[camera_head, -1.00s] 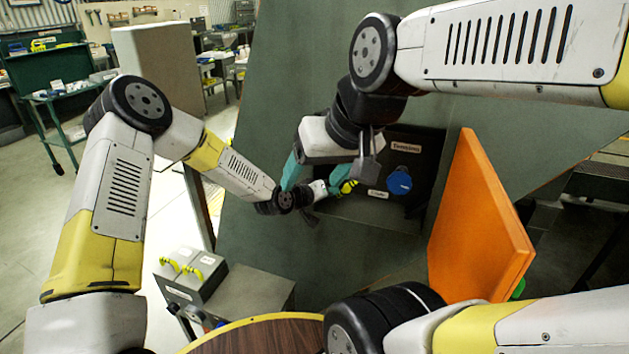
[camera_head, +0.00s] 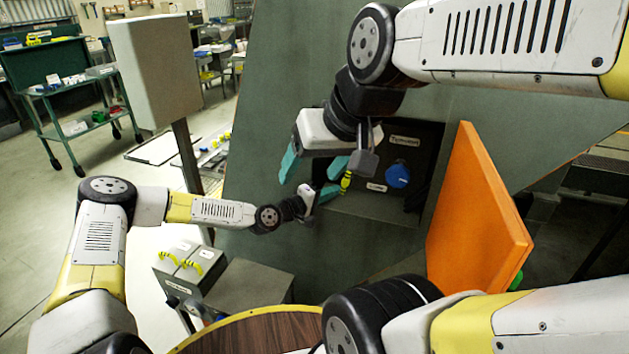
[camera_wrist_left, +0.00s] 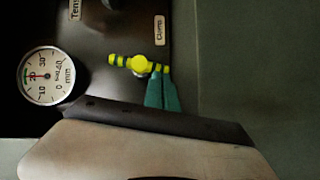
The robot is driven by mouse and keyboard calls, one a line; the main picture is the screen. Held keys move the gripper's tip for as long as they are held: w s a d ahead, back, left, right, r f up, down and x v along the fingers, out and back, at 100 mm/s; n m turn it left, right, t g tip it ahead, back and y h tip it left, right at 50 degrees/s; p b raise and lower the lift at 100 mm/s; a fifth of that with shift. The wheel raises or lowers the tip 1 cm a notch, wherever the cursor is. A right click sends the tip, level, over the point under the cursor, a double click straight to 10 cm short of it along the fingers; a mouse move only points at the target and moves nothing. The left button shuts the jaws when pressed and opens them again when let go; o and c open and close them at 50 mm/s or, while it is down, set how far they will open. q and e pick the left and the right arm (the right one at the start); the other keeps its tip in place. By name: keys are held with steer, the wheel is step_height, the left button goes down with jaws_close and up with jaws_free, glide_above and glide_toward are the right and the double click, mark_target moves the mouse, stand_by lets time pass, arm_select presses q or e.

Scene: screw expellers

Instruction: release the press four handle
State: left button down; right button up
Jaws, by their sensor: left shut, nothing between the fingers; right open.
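A yellow-and-black striped handle (camera_head: 347,181) sits on the dark panel recessed in the green press wall. In the left wrist view the handle (camera_wrist_left: 140,63) lies across the picture, with a round yellow hub, beside a "Clamp" label (camera_wrist_left: 159,29). My left gripper (camera_head: 328,191) is shut and empty beside the handle. Its teal fingertips (camera_wrist_left: 160,74) are close to the handle's end; I cannot tell whether they touch. My right gripper (camera_head: 314,165) is open and empty, above and left of the handle, and partly covers the panel.
A dial gauge (camera_wrist_left: 45,76) and a blue round knob (camera_head: 398,177) are on the panel. An orange door (camera_head: 475,220) stands open at the right. A grey box with yellow handles (camera_head: 188,266) and a round wooden table (camera_head: 260,335) are below.

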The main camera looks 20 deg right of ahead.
arm_select(q)
steer(key=shift+s+d+f, duration=0.1)
steer(key=shift+d+f, duration=0.05)
steer(key=shift+d, duration=0.05)
stand_by(0.6)
steer(key=shift+a, duration=0.1)
steer(key=v, duration=0.7)
steer(key=shift+s+a, duration=0.2)
steer(key=shift+a, duration=0.1)
